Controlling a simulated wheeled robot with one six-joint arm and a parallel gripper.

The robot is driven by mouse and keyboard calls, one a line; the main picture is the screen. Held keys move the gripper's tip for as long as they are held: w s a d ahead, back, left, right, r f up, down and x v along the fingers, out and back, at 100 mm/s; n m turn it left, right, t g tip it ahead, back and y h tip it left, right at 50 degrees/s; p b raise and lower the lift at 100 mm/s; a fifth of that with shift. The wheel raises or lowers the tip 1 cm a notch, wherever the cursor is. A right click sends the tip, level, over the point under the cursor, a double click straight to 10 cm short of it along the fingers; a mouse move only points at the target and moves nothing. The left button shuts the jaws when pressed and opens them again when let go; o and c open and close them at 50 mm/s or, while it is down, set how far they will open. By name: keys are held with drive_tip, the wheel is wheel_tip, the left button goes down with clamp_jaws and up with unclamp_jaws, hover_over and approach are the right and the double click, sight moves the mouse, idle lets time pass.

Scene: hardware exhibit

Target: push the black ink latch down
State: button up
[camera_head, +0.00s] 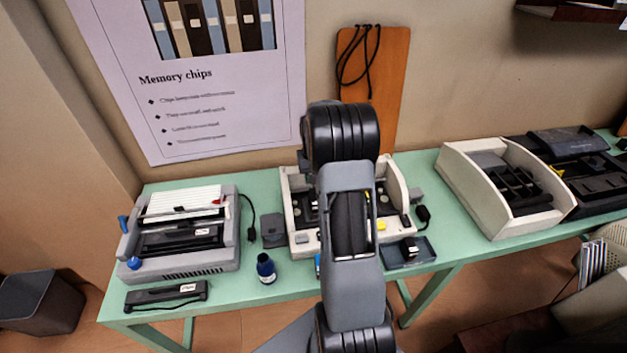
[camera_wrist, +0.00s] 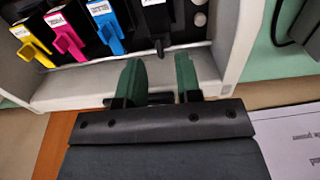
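The open printer (camera_head: 305,245) with cream side walls stands mid-table in the head view, mostly behind my arm. In the wrist view, its cream rim (camera_wrist: 75,90) and a row of labelled ink slots show. Yellow (camera_wrist: 35,50), magenta (camera_wrist: 68,40) and cyan (camera_wrist: 108,32) latches stick out on the left. The black ink latch (camera_wrist: 159,47) is a small dark tab to their right, hard to tell from the dark slot. My gripper (camera_wrist: 158,62) has two green fingers spread apart over the rim, the black latch appearing just beyond and between their tips. Contact cannot be told.
A grey binding machine (camera_head: 185,240), a blue ink bottle (camera_head: 265,268) and a dark device (camera_head: 165,296) are on the left of the green table. A small dark tray (camera_head: 408,252) lies right of the printer. Another cream machine (camera_head: 480,190) stands farther right.

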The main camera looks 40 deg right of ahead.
drive_tip(key=shift+f, duration=1.2)
drive_tip(key=shift+c, duration=0.5)
clamp_jaws()
